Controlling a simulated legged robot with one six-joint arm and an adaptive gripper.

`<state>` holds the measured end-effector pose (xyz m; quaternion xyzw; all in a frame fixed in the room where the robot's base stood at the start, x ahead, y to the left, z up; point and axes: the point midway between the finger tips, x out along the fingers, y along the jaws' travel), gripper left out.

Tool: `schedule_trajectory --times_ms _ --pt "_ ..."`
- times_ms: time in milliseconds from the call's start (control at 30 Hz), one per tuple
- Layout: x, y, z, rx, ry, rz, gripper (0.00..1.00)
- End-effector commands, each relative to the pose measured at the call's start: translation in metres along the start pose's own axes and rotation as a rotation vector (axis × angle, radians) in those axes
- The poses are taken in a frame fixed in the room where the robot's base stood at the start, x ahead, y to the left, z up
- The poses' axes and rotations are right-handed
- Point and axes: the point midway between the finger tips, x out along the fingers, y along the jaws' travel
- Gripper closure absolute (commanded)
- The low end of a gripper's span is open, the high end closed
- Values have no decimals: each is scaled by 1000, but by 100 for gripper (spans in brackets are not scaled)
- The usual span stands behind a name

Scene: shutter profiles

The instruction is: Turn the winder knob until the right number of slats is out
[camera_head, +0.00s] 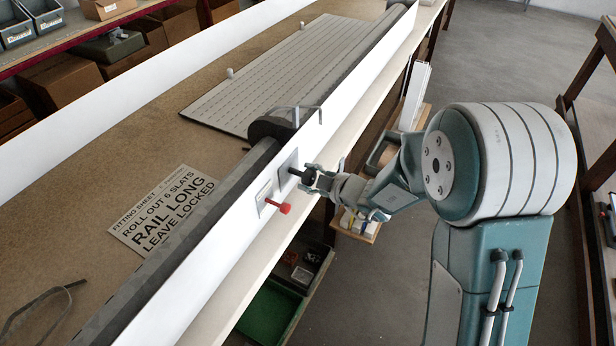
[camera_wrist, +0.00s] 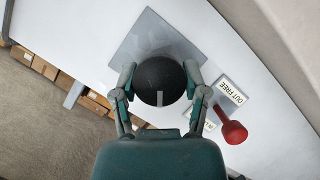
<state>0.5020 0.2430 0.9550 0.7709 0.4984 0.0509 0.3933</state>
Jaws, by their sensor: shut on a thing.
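The black round winder knob (camera_wrist: 160,80) sits on a grey square plate on the white upright board; a pale mark shows on its lower edge in the wrist view. My gripper (camera_wrist: 161,92) has its two fingers closed on either side of the knob. In the head view my gripper (camera_head: 308,178) meets the board at the grey plate (camera_head: 288,168). The slatted shutter (camera_head: 270,75) lies out on the bench from the dark roll (camera_head: 275,125). A red lever (camera_wrist: 232,131) sits beside the knob, near a label reading "OUT FREE" (camera_wrist: 232,91); the red lever also shows in the head view (camera_head: 283,208).
A sheet (camera_head: 163,212) on the bench reads "Roll out 6 slats, rail: long, leave locked". Two small white pegs stand by the shutter's edges. A green tray (camera_head: 270,312) is below the bench. Shelves with boxes stand at the upper left.

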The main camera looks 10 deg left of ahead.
Motion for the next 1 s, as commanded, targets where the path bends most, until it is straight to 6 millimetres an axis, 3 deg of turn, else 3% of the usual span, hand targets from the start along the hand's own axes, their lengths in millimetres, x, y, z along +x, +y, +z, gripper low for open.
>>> schedule_trajectory --times_ms 1000 --pt "0 -6 5 57 -11 -31 90"
